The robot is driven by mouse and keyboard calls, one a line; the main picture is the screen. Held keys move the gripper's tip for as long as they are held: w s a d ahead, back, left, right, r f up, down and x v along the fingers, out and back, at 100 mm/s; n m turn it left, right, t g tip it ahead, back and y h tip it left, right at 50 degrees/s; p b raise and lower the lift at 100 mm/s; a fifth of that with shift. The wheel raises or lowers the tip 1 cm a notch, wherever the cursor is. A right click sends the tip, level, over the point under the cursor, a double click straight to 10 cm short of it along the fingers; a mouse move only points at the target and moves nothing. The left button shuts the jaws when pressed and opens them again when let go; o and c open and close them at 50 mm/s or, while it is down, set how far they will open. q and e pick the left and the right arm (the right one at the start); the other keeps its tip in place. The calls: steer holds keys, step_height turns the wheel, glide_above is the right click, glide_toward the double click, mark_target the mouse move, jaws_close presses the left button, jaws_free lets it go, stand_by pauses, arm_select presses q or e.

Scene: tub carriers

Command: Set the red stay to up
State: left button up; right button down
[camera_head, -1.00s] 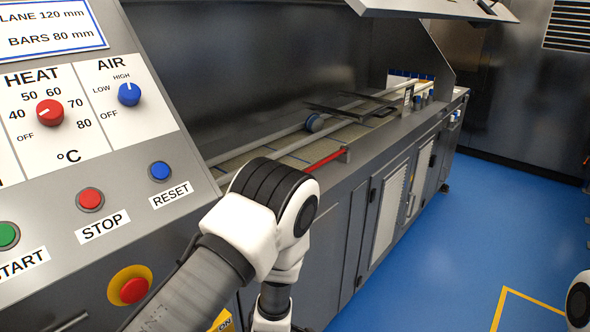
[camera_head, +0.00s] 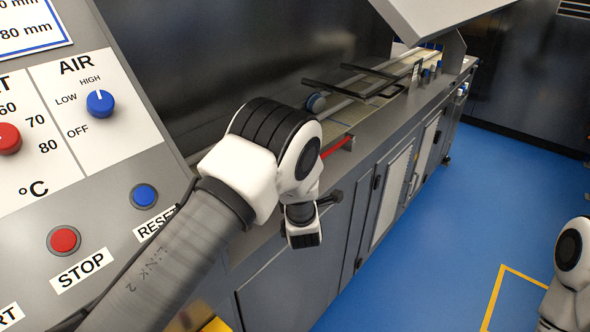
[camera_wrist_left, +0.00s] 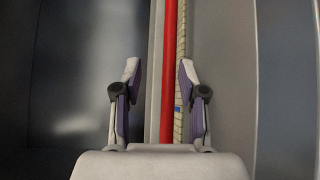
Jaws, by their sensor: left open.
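The red stay (camera_head: 337,146) is a thin red bar lying low along the front edge of the machine's long trough. In the head view my left arm hides its near part. In the left wrist view the red stay (camera_wrist_left: 169,70) runs lengthwise through the picture, between the fingers of my left gripper (camera_wrist_left: 158,72). Those fingers are open, one on each side of the bar; I cannot tell how far above it they are. In the head view the left fingers are not clearly visible. Part of my right arm shows at the right edge, without its gripper.
A sloped control panel with a blue AIR knob (camera_head: 100,103), a red STOP button (camera_head: 64,240) and a blue RESET button (camera_head: 144,195) stands at the left. A raised grey cover (camera_head: 440,18) hangs over the trough. Blue floor (camera_head: 430,235) is open at the right.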

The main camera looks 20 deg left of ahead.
arm_select(q)
steer(key=w, duration=0.1)
steer(key=w+a+f, duration=0.1)
steer(key=w, duration=0.1)
steer(key=w+f, duration=0.1)
steer(key=shift+w+a+f, duration=0.1)
steer(key=shift+w+a, duration=0.1)
steer(key=shift+w, duration=0.15)
steer(key=shift+s+d, duration=0.1)
steer(key=shift+s, duration=0.1)
steer(key=shift+s+r, duration=0.25)
steer(key=shift+r, duration=0.15)
steer(key=c, duration=0.4)
steer(key=shift+s, duration=0.15)
jaws_close()
arm_select(e)
steer(key=shift+w+d+r, duration=0.1)
steer(key=shift+w+r, duration=0.1)
steer(key=shift+w, duration=0.25)
arm_select(q)
steer(key=shift+r, duration=0.2)
